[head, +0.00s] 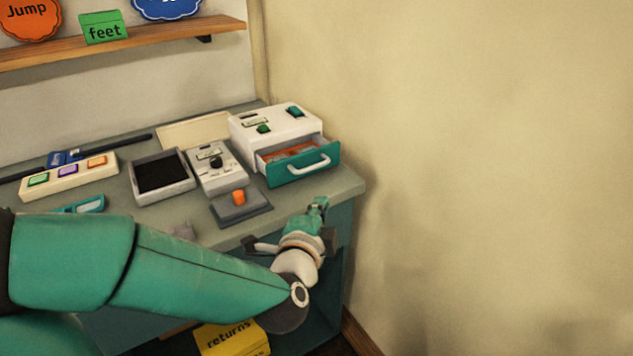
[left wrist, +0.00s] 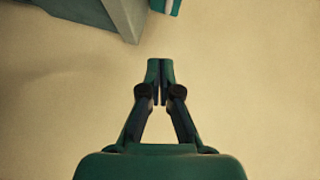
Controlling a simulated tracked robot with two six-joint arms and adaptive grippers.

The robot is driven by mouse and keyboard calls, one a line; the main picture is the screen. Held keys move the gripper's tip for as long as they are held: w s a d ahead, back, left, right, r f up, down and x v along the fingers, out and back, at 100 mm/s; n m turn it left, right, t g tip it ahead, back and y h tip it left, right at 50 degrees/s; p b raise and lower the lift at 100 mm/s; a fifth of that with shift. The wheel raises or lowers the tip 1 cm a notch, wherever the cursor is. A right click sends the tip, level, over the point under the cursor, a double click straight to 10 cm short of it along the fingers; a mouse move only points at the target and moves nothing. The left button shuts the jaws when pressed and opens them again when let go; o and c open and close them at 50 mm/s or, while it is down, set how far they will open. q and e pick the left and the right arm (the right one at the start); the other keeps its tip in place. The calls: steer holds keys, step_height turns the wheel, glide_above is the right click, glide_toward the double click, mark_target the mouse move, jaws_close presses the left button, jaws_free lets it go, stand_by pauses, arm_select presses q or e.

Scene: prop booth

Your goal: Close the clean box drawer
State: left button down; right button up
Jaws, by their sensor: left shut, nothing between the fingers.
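The clean box (head: 270,125) is a white case with green parts on top, standing at the back right of the counter. Its drawer (head: 307,166) has a teal front with a white handle and is pulled out, with orange and grey contents showing inside. My left gripper (head: 319,203) is shut and empty, in front of and below the drawer front, near the counter's right corner and apart from the drawer. In the left wrist view the shut fingertips (left wrist: 160,65) point towards the wall, and a bit of teal and white shows at the top edge. My right gripper is not in view.
The counter (head: 340,185) carries a grey device (head: 218,170), a dark-filled tray (head: 160,190), a pad with an orange knob (head: 240,210) and a button strip (head: 70,178). A yellow returns box (head: 232,338) is below. The wall (head: 480,150) lies to the right.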

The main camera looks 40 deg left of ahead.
mark_target(294, 160)
arm_select(q)
steer(key=a+p+x, duration=0.1)
steer(key=x, duration=0.3)
steer(key=p+x, duration=0.1)
steer(key=x, duration=0.2)
steer(key=s+a+p+x, duration=0.1)
steer(key=p+x, duration=0.1)
steer(key=x, duration=0.2)
steer(key=shift+w+a+r, duration=0.25)
steer(key=shift+w+a, duration=0.1)
steer(key=shift+a, duration=0.05)
steer(key=shift+w+a+f, duration=0.1)
steer(key=shift+w+a, duration=0.15)
steer(key=shift+a, duration=0.25)
steer(key=shift+a, duration=0.1)
steer(key=w+a, duration=0.1)
steer(key=a, duration=0.1)
steer(key=w+a+b, duration=0.1)
steer(key=a, duration=0.1)
steer(key=w+a, duration=0.1)
steer(key=a, duration=0.2)
steer(key=shift+f, duration=0.1)
steer(key=shift+s+a+r, duration=0.1)
steer(key=shift+a+r, duration=0.05)
steer(key=shift+r, duration=0.15)
